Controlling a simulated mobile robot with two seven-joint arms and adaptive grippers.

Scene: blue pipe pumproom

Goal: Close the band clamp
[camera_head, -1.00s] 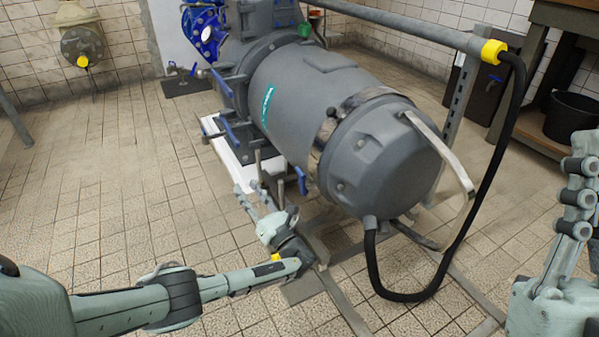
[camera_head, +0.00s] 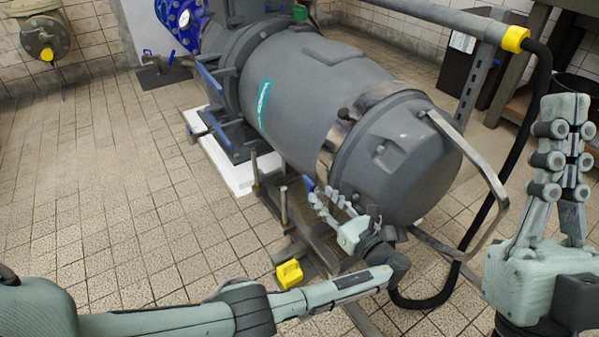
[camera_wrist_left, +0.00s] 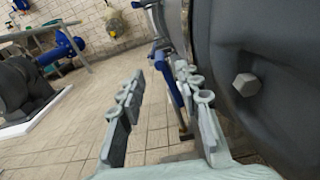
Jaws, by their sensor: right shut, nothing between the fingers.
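The band clamp (camera_head: 329,160) is a shiny metal strip around the grey housing near its domed end. A curved metal strip (camera_head: 495,185) stands out from the right of the end. A blue lever (camera_head: 308,183) shows at the band's lower left; blue parts also show beyond the fingers in the left wrist view (camera_wrist_left: 162,68). My left gripper (camera_head: 326,194) is low beside the housing, close to the lever. Its fingers (camera_wrist_left: 158,72) are apart with nothing visibly gripped; contact with the lever cannot be told. My right gripper (camera_head: 566,100) is shut, upright at the right, away from the clamp.
The grey housing (camera_head: 310,90) lies over a metal floor frame. A black hose (camera_head: 535,95) loops down in front of its end. A yellow block (camera_head: 289,273) is near my left forearm. Tiled floor (camera_head: 110,185) is clear at left. A bolt head (camera_wrist_left: 246,84) sits close by my left gripper.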

